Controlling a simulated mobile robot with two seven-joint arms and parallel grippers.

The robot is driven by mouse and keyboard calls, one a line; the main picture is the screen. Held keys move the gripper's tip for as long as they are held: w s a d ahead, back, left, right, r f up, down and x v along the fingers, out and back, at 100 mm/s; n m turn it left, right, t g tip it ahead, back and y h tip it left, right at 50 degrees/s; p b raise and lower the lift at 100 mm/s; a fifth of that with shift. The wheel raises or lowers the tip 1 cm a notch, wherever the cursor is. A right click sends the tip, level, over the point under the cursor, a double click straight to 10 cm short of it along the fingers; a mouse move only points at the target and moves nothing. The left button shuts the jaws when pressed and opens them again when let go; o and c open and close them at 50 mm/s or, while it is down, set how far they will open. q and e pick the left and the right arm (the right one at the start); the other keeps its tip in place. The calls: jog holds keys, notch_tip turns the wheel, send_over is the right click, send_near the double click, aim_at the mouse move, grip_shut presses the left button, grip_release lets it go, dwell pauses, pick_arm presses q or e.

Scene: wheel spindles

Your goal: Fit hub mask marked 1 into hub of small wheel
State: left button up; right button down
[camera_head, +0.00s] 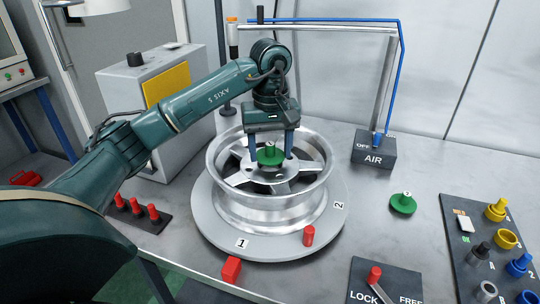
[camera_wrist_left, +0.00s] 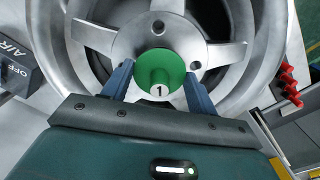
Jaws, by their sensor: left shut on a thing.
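The green hub mask marked 1 (camera_head: 269,155) is a round disc with a knob. My left gripper (camera_head: 270,160) is shut on it, one blue finger on each side, and it points down inside the wheel rim. In the left wrist view the mask (camera_wrist_left: 160,68) with its "1" lies over the middle of the spoked hub (camera_wrist_left: 125,45). I cannot tell whether it is seated or just above. The silver wheel (camera_head: 240,200) lies flat on a round grey turntable (camera_head: 225,237) marked 1 and 2. My right gripper is not in view.
A second green mask (camera_head: 403,204) lies on the table to the right. A red peg (camera_head: 309,236) stands on the turntable. An AIR box (camera_head: 374,150), a LOCK/FREE lever plate (camera_head: 385,282) and a dark board (camera_head: 490,240) with coloured parts are at right. Red pegs (camera_head: 137,207) stand at left.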

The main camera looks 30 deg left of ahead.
pick_arm(q)
jog(key=shift+f, duration=0.9)
jog(key=shift+f, duration=0.1)
